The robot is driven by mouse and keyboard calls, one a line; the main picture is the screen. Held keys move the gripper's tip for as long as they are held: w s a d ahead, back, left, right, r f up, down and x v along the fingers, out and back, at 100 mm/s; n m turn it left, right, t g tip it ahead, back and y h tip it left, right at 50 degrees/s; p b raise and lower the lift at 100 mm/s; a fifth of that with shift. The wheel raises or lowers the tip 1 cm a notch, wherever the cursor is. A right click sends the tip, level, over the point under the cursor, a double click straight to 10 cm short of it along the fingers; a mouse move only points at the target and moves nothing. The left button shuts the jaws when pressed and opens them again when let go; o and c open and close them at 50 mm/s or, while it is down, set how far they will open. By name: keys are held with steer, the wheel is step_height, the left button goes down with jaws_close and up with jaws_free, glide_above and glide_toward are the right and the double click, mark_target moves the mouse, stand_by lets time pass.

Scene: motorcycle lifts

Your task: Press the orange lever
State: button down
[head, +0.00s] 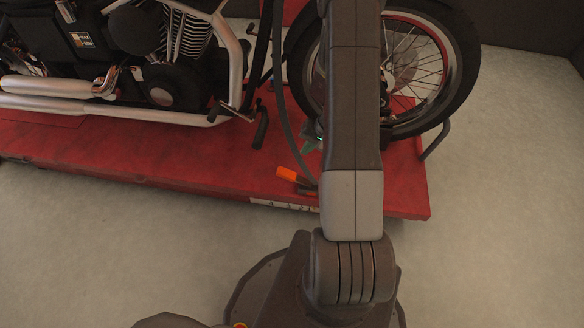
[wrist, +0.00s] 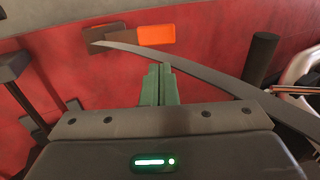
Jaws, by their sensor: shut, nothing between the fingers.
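The orange lever (head: 287,174) sits low on the front side of the red lift, left of my arm in the head view. In the wrist view the orange lever (wrist: 157,35) shows near the top, joined to a dark brown part on its left. My gripper (wrist: 157,68) has green fingers that are shut and empty. In the wrist view the fingertips point toward the lever and are apart from it. In the head view my arm hides most of the gripper; only a bit of green shows beside the arm.
A motorcycle (head: 160,60) stands on the red lift platform (head: 130,165), its wheel (head: 455,60) behind my arm. A dark curved strap or hose (wrist: 200,70) crosses the wrist view between fingertips and lever. A dark peg (wrist: 260,55) stands at right. The grey floor in front is clear.

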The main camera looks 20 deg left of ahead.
mark_target(282, 172)
steer(key=b+x, duration=0.4)
steer(key=x, duration=1)
steer(key=shift+a, duration=0.1)
steer(key=p, duration=0.1)
steer(key=a+h+p, duration=0.1)
steer(key=p, duration=0.1)
steer(key=shift+s+f, duration=0.2)
steer(key=shift+f, duration=0.05)
steer(key=shift+s+a+f+t+h+p, duration=0.15)
steer(key=shift+f+h+p, duration=0.15)
steer(key=shift+p, duration=0.3)
steer(key=shift+w+a+f+t+h+p, duration=0.15)
steer(key=shift+f+h+p, duration=0.1)
steer(key=shift+h+p, duration=0.25)
steer(key=shift+s+a+f+b, duration=0.1)
steer(key=shift+a+f+b, duration=0.1)
steer(key=shift+f+b, duration=0.3)
steer(key=shift+a+f+b, duration=0.2)
steer(key=shift+f+b, duration=0.2)
steer(key=shift+f, duration=0.25)
steer(key=shift+a+f+b, duration=0.2)
steer(key=shift+f+b, duration=0.15)
steer(key=shift+b, duration=0.3)
steer(key=shift+s, duration=0.1)
